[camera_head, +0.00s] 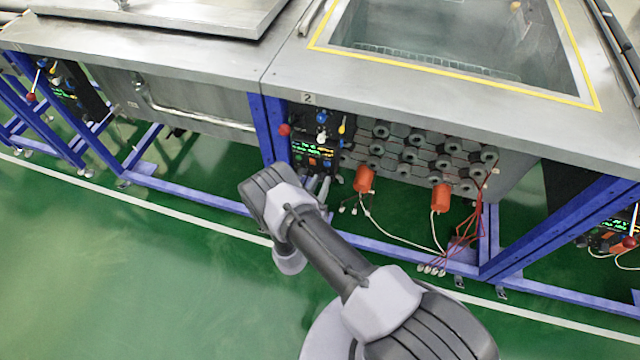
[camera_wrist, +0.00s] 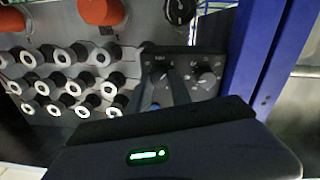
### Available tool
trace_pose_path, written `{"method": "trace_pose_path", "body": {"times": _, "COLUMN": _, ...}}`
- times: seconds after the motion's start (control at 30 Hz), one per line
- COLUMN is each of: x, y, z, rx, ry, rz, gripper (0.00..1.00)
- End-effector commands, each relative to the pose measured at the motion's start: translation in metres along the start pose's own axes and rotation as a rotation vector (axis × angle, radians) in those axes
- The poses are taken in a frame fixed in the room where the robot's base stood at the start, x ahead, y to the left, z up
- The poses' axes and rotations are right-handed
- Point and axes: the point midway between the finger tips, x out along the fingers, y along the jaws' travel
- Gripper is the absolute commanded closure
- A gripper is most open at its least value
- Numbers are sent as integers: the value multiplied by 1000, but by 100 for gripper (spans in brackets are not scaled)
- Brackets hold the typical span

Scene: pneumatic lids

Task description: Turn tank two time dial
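The tank two control panel (camera_head: 316,140) hangs under the bench edge beside the "2" label (camera_head: 307,98). It has green and orange displays, small knobs and a red ball. In the wrist view, which looks upside down, a dark control box (camera_wrist: 204,63) carries a right dial (camera_wrist: 207,78) and a left dial partly hidden by my gripper (camera_wrist: 158,80). My gripper's narrow fingers reach up to the left dial; I cannot tell whether they touch or grip it. The lettering is too blurred to tell which is the time dial. In the head view my arm hides most of the gripper.
Blue posts (camera_wrist: 262,50) stand close beside the box. Rows of round grey fittings (camera_head: 410,150), orange cylinders (camera_head: 365,178) and loose red and white cables lie to the right. The steel bench (camera_head: 200,60) overhangs the panel. Green floor is clear at left.

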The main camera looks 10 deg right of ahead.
Motion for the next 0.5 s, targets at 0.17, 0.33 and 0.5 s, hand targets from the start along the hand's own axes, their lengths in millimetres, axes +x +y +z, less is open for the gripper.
{"method": "trace_pose_path", "body": {"times": 0.17, "x": 0, "y": 0, "z": 0, "rx": 0, "ry": -1, "rz": 1, "gripper": 100}}
{"method": "trace_pose_path", "body": {"times": 0.33, "x": 0, "y": 1, "z": 0, "rx": 19, "ry": -2, "rz": 1, "gripper": 100}}
{"method": "trace_pose_path", "body": {"times": 0.5, "x": 0, "y": 1, "z": -2, "rx": 91, "ry": -5, "rz": -1, "gripper": 100}}
